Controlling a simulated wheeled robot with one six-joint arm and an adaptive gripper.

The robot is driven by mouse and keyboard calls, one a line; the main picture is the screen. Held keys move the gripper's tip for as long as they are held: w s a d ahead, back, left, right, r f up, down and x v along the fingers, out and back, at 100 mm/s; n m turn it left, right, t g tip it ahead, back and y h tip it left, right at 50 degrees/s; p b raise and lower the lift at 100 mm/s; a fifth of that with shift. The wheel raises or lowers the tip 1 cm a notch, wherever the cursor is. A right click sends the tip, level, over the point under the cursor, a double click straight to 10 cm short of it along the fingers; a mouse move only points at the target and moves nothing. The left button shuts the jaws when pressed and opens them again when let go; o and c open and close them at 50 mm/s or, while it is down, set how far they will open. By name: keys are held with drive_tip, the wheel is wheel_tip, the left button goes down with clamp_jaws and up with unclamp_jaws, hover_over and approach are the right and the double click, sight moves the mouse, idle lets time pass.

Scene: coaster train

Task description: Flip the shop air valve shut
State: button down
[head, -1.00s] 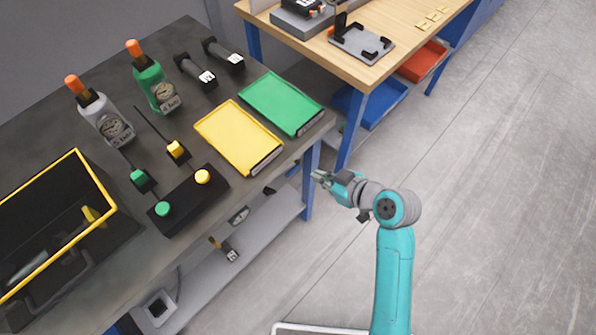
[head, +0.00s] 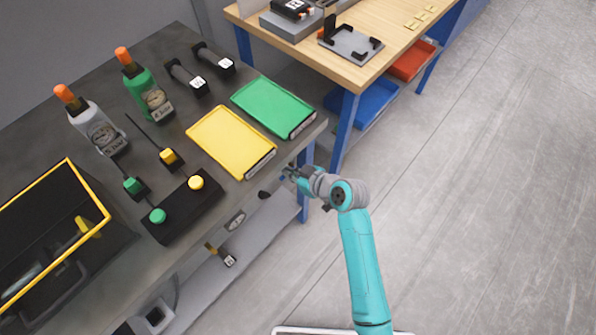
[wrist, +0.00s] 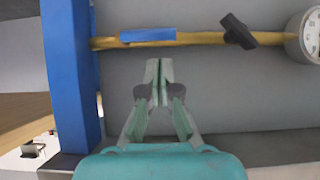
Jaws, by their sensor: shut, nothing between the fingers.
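A yellow pipe (wrist: 195,40) runs across the wrist view in front of a grey panel. A blue lever (wrist: 148,35) lies along the pipe, and a black handle (wrist: 238,31) sits tilted across it to the right. No label shows which one is the shop air valve. In the head view the black handle (head: 263,194) shows below the bench edge. My gripper (wrist: 160,68) is shut and empty, its tips pointing at the panel just below the pipe in the picture. In the head view my gripper (head: 288,174) is beside the bench's front corner.
A round gauge (wrist: 309,38) is at the pipe's right end. A blue post (wrist: 72,80) stands close on the left of my gripper. The bench above carries a yellow tray (head: 222,135) and a green tray (head: 285,112). Open floor (head: 480,220) lies to the right.

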drive_tip(key=shift+w+a+f, duration=0.15)
drive_tip(key=shift+a+f, duration=0.05)
drive_tip(key=shift+f, duration=0.8)
